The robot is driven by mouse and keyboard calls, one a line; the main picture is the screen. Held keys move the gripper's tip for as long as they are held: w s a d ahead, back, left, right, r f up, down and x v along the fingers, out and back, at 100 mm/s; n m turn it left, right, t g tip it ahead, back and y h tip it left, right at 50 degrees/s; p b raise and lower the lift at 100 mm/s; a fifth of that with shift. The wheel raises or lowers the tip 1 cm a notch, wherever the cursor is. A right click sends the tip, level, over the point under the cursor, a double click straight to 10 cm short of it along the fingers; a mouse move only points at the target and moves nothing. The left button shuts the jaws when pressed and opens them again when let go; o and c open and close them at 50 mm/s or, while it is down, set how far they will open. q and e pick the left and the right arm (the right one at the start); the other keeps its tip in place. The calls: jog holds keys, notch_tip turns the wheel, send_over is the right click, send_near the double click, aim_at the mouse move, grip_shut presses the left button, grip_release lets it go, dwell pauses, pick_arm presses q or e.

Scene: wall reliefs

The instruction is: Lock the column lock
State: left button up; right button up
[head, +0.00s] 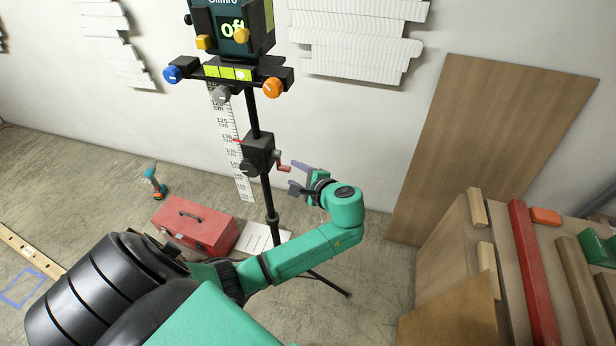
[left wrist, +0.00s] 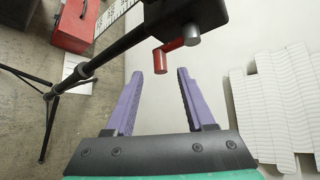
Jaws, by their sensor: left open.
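A tripod's black column (head: 254,112) carries a black box (head: 258,152) at mid-height. On the box are a red crank (head: 283,168) on the right and a dark round knob (head: 249,169) at lower left. I cannot tell which part is the column lock. My left gripper (head: 293,178) is open and empty, just right of the crank. In the left wrist view, the red crank (left wrist: 163,58) lies just beyond the purple fingertips (left wrist: 172,70), with a grey cylinder (left wrist: 191,35) beside it. I see no clear contact. My right gripper is not in view.
A red toolbox (head: 196,226) and a drill (head: 154,180) are on the floor at left. A wooden board (head: 490,150) leans on the wall at right, behind a crate of planks (head: 455,240).

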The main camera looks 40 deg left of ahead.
pick_arm(q)
jog(key=v, duration=0.9)
jog(key=shift+b, duration=0.45)
jog(key=shift+d, duration=0.1)
jog(key=s+f+m+g+h, duration=0.1)
jog(key=s+f+h, duration=0.15)
jog(key=f, duration=1.15)
jog(key=s+f+m+h, duration=0.1)
jog(key=f+h, duration=0.3)
jog(key=f, duration=1.1)
jog(key=s+f+n+g+h, duration=0.1)
jog(key=s+f+n+h, duration=0.2)
jog(key=s+f, duration=0.7)
jog(key=s+f+n+g+h, duration=0.1)
jog(key=s+f+n+h, duration=0.2)
jog(key=s+f, duration=0.7)
jog(key=s+n, duration=0.2)
jog(key=s, duration=0.7)
jog(key=shift+f+n+g, duration=0.25)
jog(key=shift+n+g, duration=0.05)
jog(key=shift+n, duration=0.1)
